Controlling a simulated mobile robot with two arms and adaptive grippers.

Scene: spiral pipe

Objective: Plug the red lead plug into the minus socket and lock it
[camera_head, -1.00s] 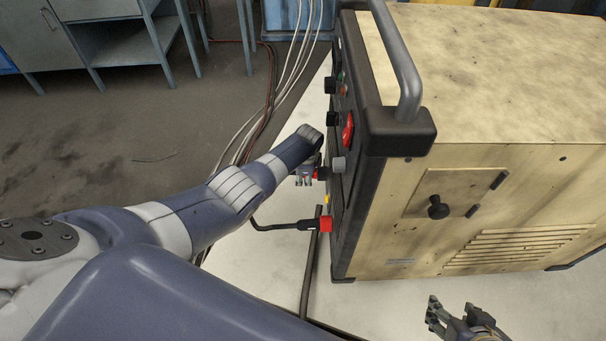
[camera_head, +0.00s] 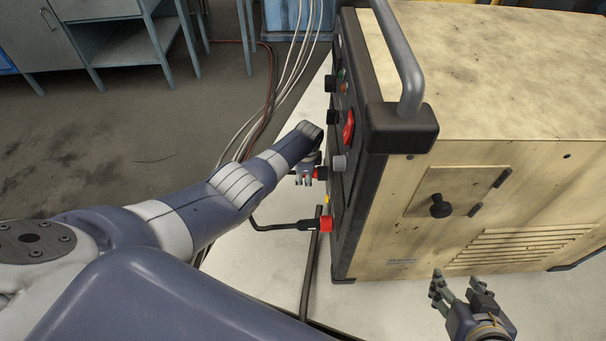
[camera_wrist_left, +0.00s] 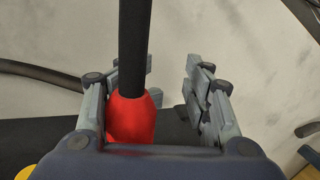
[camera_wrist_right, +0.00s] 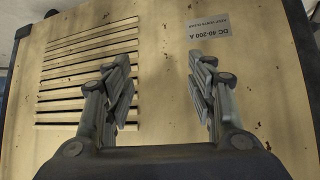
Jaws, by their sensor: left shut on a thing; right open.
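The red lead plug (camera_wrist_left: 132,118) lies between the left gripper's fingers in the left wrist view, with its black lead running up. My left gripper (camera_wrist_left: 168,85) is at the front panel in the head view (camera_head: 305,178). It is shut on the plug, though a gap shows on the right and the contact is partly hidden. Red also shows beside it at the panel (camera_head: 320,173). Which socket is minus cannot be read. My right gripper (camera_head: 455,286) is open and empty, facing the machine's side near the vents.
The machine (camera_head: 500,70) has a grey handle (camera_head: 400,60) and a black-framed front panel. A second red connector (camera_head: 315,223) with a black lead is lower on the panel. A label (camera_wrist_right: 209,28) shows on the side.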

